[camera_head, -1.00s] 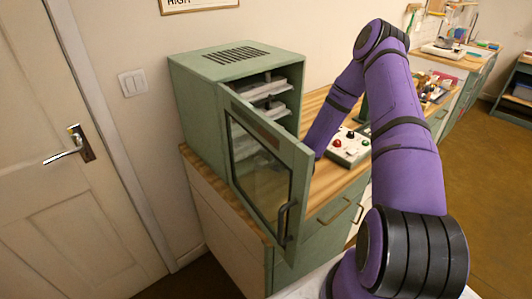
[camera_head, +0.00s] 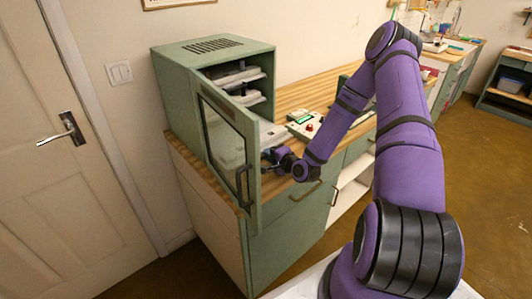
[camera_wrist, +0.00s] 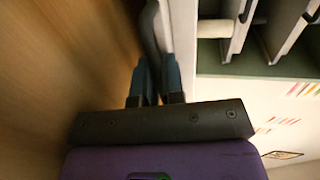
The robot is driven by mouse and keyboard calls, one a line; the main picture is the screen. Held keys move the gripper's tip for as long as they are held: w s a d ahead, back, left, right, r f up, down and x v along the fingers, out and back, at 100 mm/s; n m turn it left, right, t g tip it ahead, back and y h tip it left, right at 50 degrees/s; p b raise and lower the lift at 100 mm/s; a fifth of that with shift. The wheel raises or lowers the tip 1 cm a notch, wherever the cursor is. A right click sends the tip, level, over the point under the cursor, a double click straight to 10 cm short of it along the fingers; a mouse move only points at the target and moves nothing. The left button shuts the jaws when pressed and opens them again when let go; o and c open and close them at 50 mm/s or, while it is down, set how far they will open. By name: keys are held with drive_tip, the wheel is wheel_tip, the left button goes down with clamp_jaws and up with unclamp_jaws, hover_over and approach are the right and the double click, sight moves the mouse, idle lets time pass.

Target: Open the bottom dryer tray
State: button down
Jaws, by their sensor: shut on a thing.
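The green dryer (camera_head: 213,50) stands on the counter with its glazed door (camera_head: 228,150) swung open. Several pale trays are stacked inside. The bottom tray (camera_head: 270,134) juts out, partly hidden behind the door. My gripper (camera_head: 268,157) is low, just right of the door's free edge. In the wrist view my gripper (camera_wrist: 157,82) is shut on the dark curved handle (camera_wrist: 151,35) of the bottom tray, whose pale side (camera_wrist: 183,35) shows beside the fingers. The upper trays (camera_wrist: 240,25) look to be further in.
The door's own handle (camera_head: 242,185) is close left of my gripper. A control box with a red button (camera_head: 306,125) stands on the wooden counter (camera_head: 300,95) to the right. Drawers are below. The floor (camera_head: 480,190) on the right is clear.

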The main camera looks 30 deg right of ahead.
drive_tip(key=shift+s+d, duration=0.1)
drive_tip(key=shift+s, duration=0.55)
drive_tip(key=c, duration=1.3)
unclamp_jaws()
drive_tip(key=v, duration=1)
drive_tip(key=shift+s+d+r, duration=0.1)
drive_tip(key=shift+s, duration=0.25)
